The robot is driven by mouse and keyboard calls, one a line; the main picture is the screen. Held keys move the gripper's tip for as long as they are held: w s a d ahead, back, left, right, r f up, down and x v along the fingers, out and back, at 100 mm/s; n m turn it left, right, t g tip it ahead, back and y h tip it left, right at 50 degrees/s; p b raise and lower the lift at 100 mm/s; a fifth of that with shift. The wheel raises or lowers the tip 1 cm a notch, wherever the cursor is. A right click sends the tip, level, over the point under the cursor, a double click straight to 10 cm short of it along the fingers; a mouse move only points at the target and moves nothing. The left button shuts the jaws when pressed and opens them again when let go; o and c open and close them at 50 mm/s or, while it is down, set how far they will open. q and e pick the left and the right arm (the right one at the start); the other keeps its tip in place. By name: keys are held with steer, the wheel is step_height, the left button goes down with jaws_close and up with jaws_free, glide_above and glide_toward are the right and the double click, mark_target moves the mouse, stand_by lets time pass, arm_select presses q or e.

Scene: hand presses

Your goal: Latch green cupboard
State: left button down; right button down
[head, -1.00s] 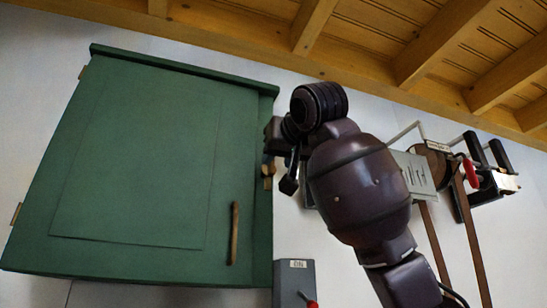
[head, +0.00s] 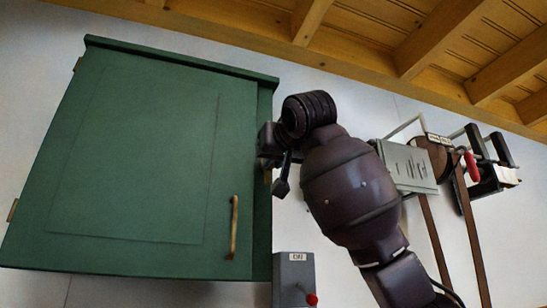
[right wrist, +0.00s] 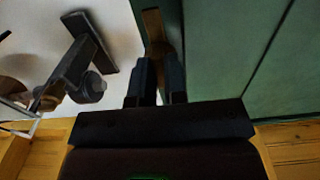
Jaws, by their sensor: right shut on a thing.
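The green cupboard (head: 150,160) hangs on the wall with its door closed against the frame, as far as I can see. A brass pull handle (head: 234,228) is on the lower right of the door. My right gripper (head: 268,158) is at the cupboard's right edge and mostly hides the latch there. In the right wrist view, the gripper (right wrist: 157,70) is shut on the brass latch (right wrist: 153,24), which shows between and beyond the fingers along the cupboard's side (right wrist: 215,50). The latch's exact angle is hard to tell. My left gripper is not in view.
A grey switch box (head: 293,277) with a red knob is on the wall below the gripper. To the right are wall-mounted levers with a red handle (head: 471,166) and a grey labelled panel (head: 408,167). Wooden ceiling beams (head: 440,45) are above.

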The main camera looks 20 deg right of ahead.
arm_select(q)
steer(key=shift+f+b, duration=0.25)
steer(key=shift+b, duration=0.1)
arm_select(e)
steer(key=shift+m, duration=0.3)
arm_select(q)
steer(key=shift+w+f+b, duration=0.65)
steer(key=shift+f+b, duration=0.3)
steer(key=shift+b, duration=0.9)
arm_select(e)
steer(key=shift+a+r+m, duration=0.1)
steer(key=shift+a+m, duration=0.05)
steer(key=shift+m, duration=8.45)
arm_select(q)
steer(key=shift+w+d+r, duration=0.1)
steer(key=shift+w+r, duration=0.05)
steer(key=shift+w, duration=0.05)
arm_select(e)
steer(key=c, duration=1.2)
jaws_free()
steer(key=shift+o, duration=0.2)
